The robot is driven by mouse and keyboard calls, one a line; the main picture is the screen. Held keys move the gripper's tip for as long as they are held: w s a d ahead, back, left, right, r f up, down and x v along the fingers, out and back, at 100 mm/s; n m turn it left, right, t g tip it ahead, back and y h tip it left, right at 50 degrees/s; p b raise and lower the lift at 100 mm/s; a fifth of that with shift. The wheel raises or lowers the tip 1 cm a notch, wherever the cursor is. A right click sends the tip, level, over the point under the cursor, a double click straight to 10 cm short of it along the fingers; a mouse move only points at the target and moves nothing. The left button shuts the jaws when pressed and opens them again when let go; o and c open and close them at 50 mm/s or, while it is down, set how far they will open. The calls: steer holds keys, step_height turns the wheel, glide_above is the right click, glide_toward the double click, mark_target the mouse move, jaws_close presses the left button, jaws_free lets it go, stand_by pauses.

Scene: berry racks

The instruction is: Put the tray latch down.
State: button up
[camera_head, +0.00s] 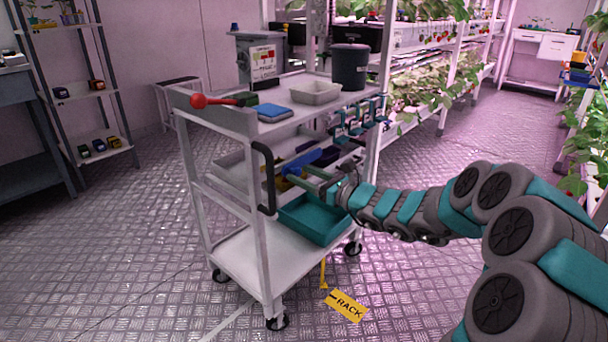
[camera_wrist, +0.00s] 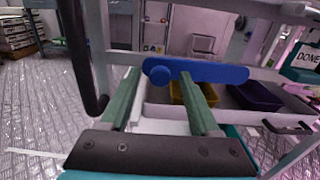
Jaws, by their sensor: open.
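The tray latch is a blue bar (camera_wrist: 205,70) with a round knob near its left end. It lies almost level across the front of the cart's middle shelf, and it also shows as a small blue piece in the head view (camera_head: 295,167). In the head view my gripper (camera_head: 300,177) reaches in from the right at middle-shelf height.
Yellow (camera_wrist: 185,97) and purple (camera_wrist: 257,96) bins stand behind the latch. The cart's black handle (camera_head: 265,178) is close at the left. A teal tray (camera_head: 318,222) is below my gripper. The floor to the left is clear.

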steer(key=shift+w+a, duration=0.1)
steer(key=shift+c, duration=0.4)
jaws_close()
stand_by(1.0)
